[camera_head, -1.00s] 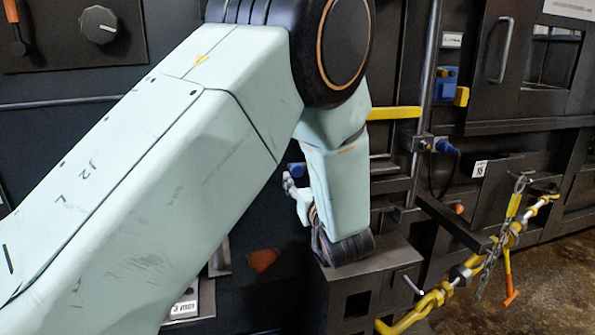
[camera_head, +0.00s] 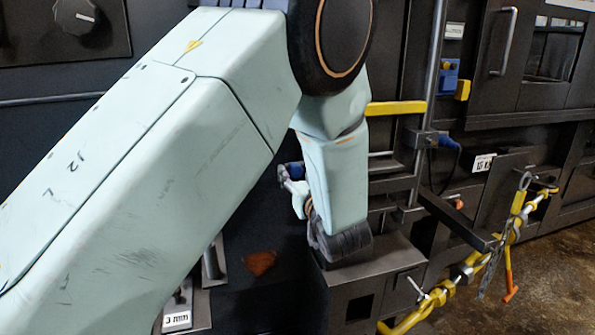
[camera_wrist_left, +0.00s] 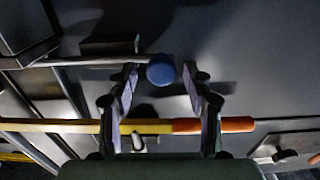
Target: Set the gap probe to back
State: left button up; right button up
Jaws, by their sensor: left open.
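A blue round knob (camera_wrist_left: 161,70) sits on the end of a thin grey rod (camera_wrist_left: 95,62) in the left wrist view. It is probably the gap probe's handle; no label on it is readable. The open fingers of my left gripper (camera_wrist_left: 160,88) are on either side of the knob, with visible space at both sides. In the head view, a blue piece (camera_head: 296,171) shows beside my left gripper (camera_head: 290,185), just left of my forearm. My arm hides much of the panel there. My right gripper is not in view.
A yellow bar with an orange end (camera_wrist_left: 150,126) crosses the left wrist view behind the fingers. A dark metal box (camera_head: 375,275) is below my wrist. A "3 mm" plate (camera_head: 177,319) is at lower left.

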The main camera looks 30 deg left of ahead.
pick_arm(q)
jog(key=shift+s, duration=0.1)
jog(key=shift+a, duration=0.2)
jog(key=shift+w+f, duration=0.15)
jog(key=shift+w, duration=0.05)
jog(key=shift+s+d, duration=0.1)
jog(key=shift+d, duration=0.1)
jog(key=c, duration=0.4)
jog(key=shift+r, duration=0.2)
grip_shut()
jog(key=shift+s+a, duration=0.1)
